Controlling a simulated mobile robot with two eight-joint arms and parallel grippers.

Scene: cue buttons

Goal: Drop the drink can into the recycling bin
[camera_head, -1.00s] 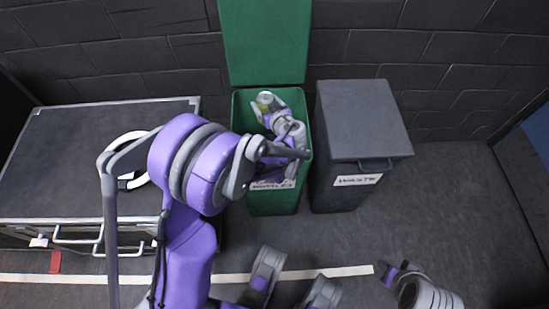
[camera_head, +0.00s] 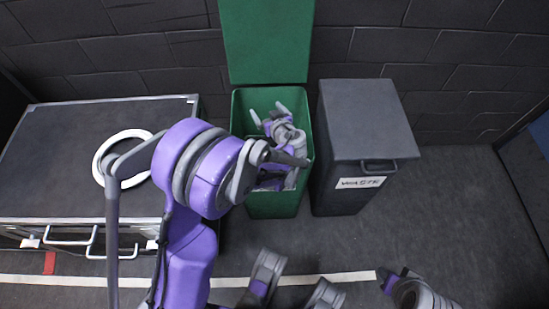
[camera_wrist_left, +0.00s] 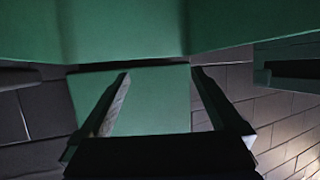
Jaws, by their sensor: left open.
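The green recycling bin (camera_head: 272,207) stands against the wall with its lid (camera_head: 267,42) raised. My left gripper (camera_head: 268,113) is over the bin's mouth, within its rim. Its two fingers are spread apart, and I see nothing between them. In the left wrist view, the open fingers (camera_wrist_left: 162,90) also have nothing between them, with green surfaces above and behind. The drink can is not visible in either view now; the bin's inside is mostly hidden by my arm. Part of my right arm shows at the bottom right, and its gripper's (camera_head: 393,279) jaws cannot be made out.
A closed dark grey waste bin (camera_head: 362,120) stands close to the right of the green bin. A dark cabinet (camera_head: 60,150) with a white ring (camera_head: 101,167) on top is at the left. The floor (camera_head: 455,215) at the right is clear.

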